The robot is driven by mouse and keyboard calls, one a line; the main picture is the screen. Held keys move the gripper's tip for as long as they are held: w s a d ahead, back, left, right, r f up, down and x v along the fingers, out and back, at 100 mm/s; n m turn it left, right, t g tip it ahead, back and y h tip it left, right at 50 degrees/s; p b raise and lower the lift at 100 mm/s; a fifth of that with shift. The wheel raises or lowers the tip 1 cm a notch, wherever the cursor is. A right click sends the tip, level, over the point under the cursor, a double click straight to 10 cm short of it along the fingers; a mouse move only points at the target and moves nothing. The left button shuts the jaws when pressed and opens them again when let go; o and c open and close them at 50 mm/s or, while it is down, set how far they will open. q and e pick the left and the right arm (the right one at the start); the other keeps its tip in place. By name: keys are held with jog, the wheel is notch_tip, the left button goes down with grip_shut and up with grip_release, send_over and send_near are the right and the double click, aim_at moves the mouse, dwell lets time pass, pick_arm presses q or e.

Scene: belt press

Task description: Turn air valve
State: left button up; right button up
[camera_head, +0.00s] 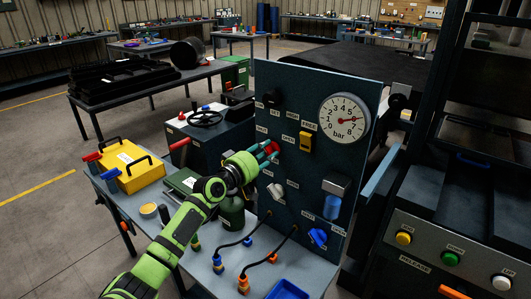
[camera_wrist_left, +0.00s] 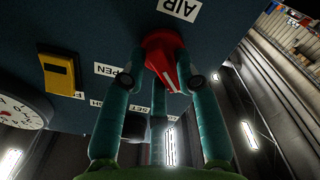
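The air valve is a red knob (camera_head: 273,147) on the dark upright panel (camera_head: 270,82). In the left wrist view the knob (camera_wrist_left: 162,58) shows below the AIR label, with a white pointer line on its face. My left gripper (camera_head: 268,150) reaches the panel from the left. Its teal fingers (camera_wrist_left: 163,75) are closed in around the knob, with fingertips against both sides, and partly cover it. An OPEN label lies beside the knob. A round bar gauge (camera_head: 344,119) sits at the panel's upper right with a red needle. My right gripper is not in view.
A yellow switch (camera_head: 306,142) and black knob (camera_head: 272,96) are near the valve. A blue knob (camera_head: 318,237) and cables are lower.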

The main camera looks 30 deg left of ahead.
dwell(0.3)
pick_arm(q)
jog(key=s+a, duration=0.1)
jog(key=s, duration=1.1)
dwell(0.3)
